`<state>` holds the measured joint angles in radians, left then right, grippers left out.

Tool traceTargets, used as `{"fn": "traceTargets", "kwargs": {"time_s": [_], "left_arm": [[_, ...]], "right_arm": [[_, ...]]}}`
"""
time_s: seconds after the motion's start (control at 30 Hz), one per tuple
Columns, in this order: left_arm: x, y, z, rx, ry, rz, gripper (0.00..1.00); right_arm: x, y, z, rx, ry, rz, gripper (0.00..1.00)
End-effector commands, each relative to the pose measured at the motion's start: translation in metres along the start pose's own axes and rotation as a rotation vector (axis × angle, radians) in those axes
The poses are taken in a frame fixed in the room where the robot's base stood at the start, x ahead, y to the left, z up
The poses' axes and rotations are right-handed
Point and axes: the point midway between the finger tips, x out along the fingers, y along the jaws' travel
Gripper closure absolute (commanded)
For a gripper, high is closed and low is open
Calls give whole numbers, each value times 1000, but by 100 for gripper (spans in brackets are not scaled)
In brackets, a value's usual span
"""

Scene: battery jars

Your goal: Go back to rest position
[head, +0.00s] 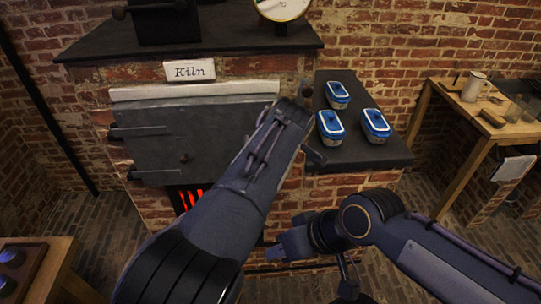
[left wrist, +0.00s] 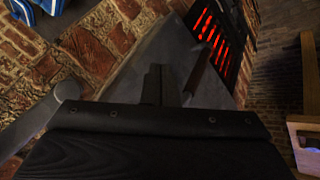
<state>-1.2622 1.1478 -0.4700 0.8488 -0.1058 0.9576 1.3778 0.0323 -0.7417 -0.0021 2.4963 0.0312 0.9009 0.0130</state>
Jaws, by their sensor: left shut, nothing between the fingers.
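My left arm reaches up across the kiln (head: 240,68) front in the head view, and its wrist hides part of the grey door (head: 150,150). In the left wrist view my left gripper (left wrist: 156,85) is shut and empty in front of the grey door surface. A dark rod, perhaps a door handle (left wrist: 199,75), shows just right of its fingers; contact cannot be told. My right gripper (head: 284,245) is low in front of the kiln's brick base, pointing left; its finger gap is not clear. The door is down, with a red glow (head: 190,198) below it.
Three blue-lidded jars (head: 337,95) stand on the dark side shelf (head: 390,157) right of the kiln, close to my left wrist. A wooden table (head: 465,122) with a mug (head: 475,87) is at right. Another wooden surface (head: 58,262) is at lower left.

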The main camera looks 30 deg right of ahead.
Motion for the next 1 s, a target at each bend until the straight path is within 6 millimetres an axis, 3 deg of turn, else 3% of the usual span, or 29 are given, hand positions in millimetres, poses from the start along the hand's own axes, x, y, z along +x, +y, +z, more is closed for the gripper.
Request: {"fn": "traceTargets", "kwargs": {"time_s": [0.1,0.3,0.57,0.67,0.77,0.83,1.0], "left_arm": [[-21,8,6,2,-1,5,100],[-43,15,10,1,-1,2,100],[-48,16,11,1,-2,-1,100],[-49,10,0,-8,-9,-5,100],[-54,-13,-34,-31,-35,-20,100],[-60,-41,-69,-54,-64,-31,100],[-85,-142,-149,-96,-154,-39,100]], "right_arm": [[2,1,1,0,1,0,64],[3,2,2,0,1,0,64],[3,2,2,0,1,0,64],[3,2,2,0,1,0,64],[3,2,2,0,1,0,64],[3,2,2,0,1,0,64],[3,2,2,0,1,0,64]]}}
